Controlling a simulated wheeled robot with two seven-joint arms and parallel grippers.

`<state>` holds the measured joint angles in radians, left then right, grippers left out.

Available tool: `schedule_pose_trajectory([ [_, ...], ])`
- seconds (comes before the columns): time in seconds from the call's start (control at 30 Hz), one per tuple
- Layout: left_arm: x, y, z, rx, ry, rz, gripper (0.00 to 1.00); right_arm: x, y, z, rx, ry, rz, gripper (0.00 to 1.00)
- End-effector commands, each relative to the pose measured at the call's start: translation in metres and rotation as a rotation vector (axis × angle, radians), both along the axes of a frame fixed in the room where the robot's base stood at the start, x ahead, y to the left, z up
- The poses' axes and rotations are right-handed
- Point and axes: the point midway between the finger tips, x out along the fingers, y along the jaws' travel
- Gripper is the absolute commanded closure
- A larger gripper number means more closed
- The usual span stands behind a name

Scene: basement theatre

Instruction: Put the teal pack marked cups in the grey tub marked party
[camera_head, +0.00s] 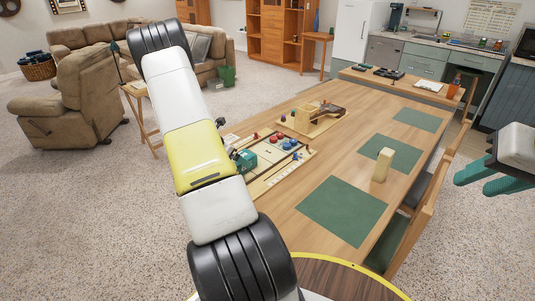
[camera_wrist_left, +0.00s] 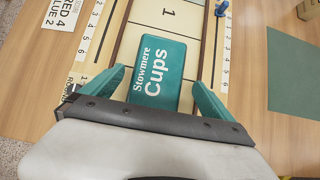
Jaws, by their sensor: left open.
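The teal pack marked Cups (camera_wrist_left: 160,72) lies flat on a game board. In the left wrist view it is between the fingers of my left gripper (camera_wrist_left: 159,80), which are open with a gap on each side of it. In the head view the pack (camera_head: 246,160) shows beside my left arm, which hides most of the left gripper. My right gripper (camera_head: 472,184) is at the right edge, its teal fingers apart and empty, away from the pack. I see no grey tub marked party in either view.
The long wooden table (camera_head: 300,205) holds the game board (camera_head: 291,165), red and blue pieces, a wooden toy (camera_head: 318,115), green mats (camera_head: 343,210) and a pale wooden block (camera_head: 381,165). Chairs line its right side. Speckled floor (camera_head: 80,220) lies open at left.

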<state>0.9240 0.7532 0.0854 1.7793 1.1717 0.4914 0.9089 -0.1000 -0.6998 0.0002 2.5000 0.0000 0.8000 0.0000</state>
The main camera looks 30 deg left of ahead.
Motion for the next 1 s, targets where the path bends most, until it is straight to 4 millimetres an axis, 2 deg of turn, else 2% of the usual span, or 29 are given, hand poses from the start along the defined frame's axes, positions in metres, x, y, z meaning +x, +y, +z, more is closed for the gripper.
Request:
schedule_pose_trajectory([
  [0.4,0.04,-0.008,-0.038,0.001,0.0,-0.003,0.02,0.0,0.0,0.0,0.0,0.0,0.0,0.64],
  [0.7,0.043,-0.009,-0.042,0.002,-0.001,-0.005,0.02,0.0,0.0,0.0,0.0,0.0,0.0,0.64],
  [0.77,0.043,-0.009,-0.042,0.002,-0.001,-0.005,0.12,0.0,0.0,0.0,0.0,0.0,0.0,0.64],
  [1.0,0.043,-0.009,-0.042,0.003,-0.001,-0.005,0.59,0.0,0.0,0.0,0.0,0.0,0.0,0.64],
])
